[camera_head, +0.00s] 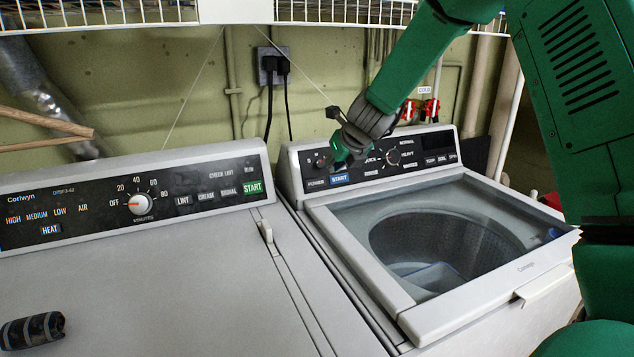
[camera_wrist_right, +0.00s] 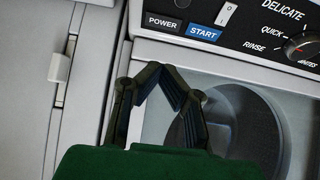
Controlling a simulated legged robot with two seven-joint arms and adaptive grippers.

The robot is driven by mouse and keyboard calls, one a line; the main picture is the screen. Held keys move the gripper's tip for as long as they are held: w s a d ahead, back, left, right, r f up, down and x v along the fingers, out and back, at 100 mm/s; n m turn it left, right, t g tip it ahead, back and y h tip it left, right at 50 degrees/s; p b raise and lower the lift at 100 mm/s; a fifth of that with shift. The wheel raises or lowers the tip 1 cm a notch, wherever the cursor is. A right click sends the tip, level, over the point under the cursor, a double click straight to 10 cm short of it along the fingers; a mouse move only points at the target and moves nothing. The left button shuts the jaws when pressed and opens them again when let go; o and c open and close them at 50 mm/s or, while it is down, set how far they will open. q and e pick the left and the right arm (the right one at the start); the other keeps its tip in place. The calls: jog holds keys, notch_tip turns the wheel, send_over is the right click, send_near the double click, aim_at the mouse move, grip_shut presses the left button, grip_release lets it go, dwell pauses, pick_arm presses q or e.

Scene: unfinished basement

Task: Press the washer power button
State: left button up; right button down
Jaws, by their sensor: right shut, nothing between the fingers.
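The washer (camera_head: 410,335) stands on the right, its control panel along the back. The power button (camera_head: 316,183) is the dark key at the panel's left end, beside the blue START button (camera_head: 340,178). Both also show in the right wrist view, the power button (camera_wrist_right: 163,21) left of START (camera_wrist_right: 203,32). My right gripper (camera_head: 340,158) reaches down over the panel's left part. In the wrist view its dark fingers (camera_wrist_right: 165,72) meet at the tips, empty, below the two labels. Contact with the panel cannot be told. A dark ribbed piece at the lower left edge may be my left gripper.
The dryer (camera_head: 150,290) stands to the left, with its own dial and green START button (camera_head: 253,188). The washer's glass lid (camera_head: 450,240) is closed. A wire shelf (camera_head: 110,15) hangs above. An outlet with cords (camera_head: 272,68) is on the wall behind.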

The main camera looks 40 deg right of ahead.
aim_at(316, 180)
jog(key=b+x, duration=0.1)
jog(key=x, duration=0.8)
jog(key=shift+d+f, duration=0.15)
jog(key=shift+f, duration=0.05)
jog(key=shift+w+d+f, duration=0.15)
jog(key=shift+w+f, duration=0.05)
jog(key=shift+w, duration=0.35)
jog(key=shift+w+d+f, duration=0.15)
jog(key=shift+w+f, duration=0.05)
jog(key=shift+w, duration=0.35)
jog(key=shift+w+d+f, duration=0.15)
jog(key=shift+w+f, duration=0.05)
jog(key=shift+w, duration=0.4)
jog(key=shift+w+d+r+p, duration=0.15)
jog(key=shift+w+p, duration=0.2)
jog(key=shift+p, duration=0.75)
jog(key=shift+w, duration=0.25)
